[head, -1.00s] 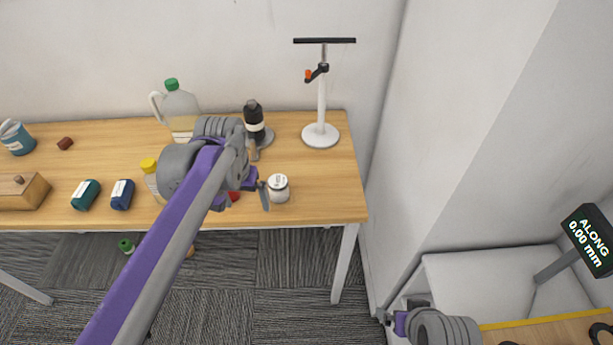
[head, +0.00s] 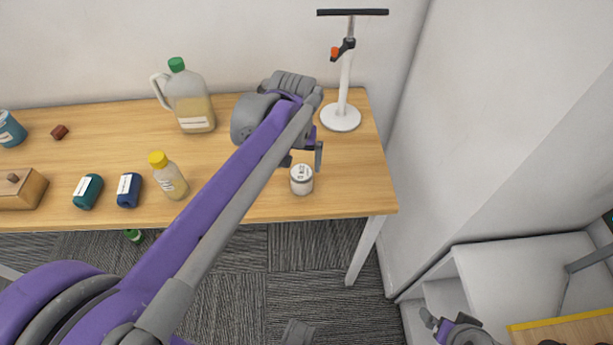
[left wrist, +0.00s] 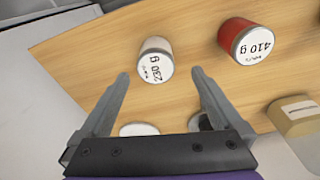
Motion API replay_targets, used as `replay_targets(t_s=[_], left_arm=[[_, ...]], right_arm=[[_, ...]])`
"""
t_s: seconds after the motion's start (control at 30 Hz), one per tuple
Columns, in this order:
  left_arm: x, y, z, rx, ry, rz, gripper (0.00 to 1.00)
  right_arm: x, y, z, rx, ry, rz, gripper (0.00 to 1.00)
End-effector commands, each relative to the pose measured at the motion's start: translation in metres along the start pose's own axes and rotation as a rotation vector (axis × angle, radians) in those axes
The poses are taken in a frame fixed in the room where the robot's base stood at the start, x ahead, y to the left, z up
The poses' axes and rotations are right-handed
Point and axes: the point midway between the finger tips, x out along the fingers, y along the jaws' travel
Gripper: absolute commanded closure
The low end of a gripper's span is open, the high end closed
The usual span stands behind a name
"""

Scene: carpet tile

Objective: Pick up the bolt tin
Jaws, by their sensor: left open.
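A small white tin with a dark-printed label (head: 302,181) stands upright near the front right of the wooden table. It also shows in the left wrist view (left wrist: 156,60), marked 230 g, just beyond and between the fingertips. A red tin marked 410 g (left wrist: 246,41) stands to its right in that view; my left arm hides it in the head view. I cannot read which is the bolt tin. My left gripper (head: 302,158) is open and empty, just behind the white tin; its spread fingers show in the wrist view (left wrist: 161,76). My right gripper (head: 437,323) is low at right, its opening unclear.
A stand (head: 341,117) rises behind my left gripper. A jug (head: 193,108), a yellow-capped bottle (head: 171,182), a navy container (head: 128,190) and a teal one (head: 88,191) stand to the left. The table (head: 360,190) is clear right of the white tin.

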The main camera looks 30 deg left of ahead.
Motion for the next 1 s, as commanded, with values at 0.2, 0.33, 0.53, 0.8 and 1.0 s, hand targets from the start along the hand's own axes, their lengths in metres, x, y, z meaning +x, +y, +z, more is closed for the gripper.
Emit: replay_targets(t_s=[0.2,0.33,0.53,0.8,1.0], left_arm=[[0.031,0.001,0.000,0.001,0.000,0.000,0.00],[0.039,0.002,-0.001,0.002,0.000,0.000,0.00],[0.069,0.008,-0.004,0.003,0.000,0.000,0.00],[0.086,0.007,-0.004,0.002,0.001,0.000,0.00],[0.086,0.007,-0.004,0.002,0.000,0.000,0.09]], right_arm=[[0.005,0.000,0.003,0.000,-0.002,0.000,0.00],[0.006,0.000,0.004,0.000,-0.002,0.000,0.00],[0.011,0.000,0.006,0.000,-0.004,0.000,0.00],[0.014,0.000,0.007,0.000,-0.005,0.000,0.00],[0.013,0.000,0.007,0.000,-0.005,0.000,0.00]])
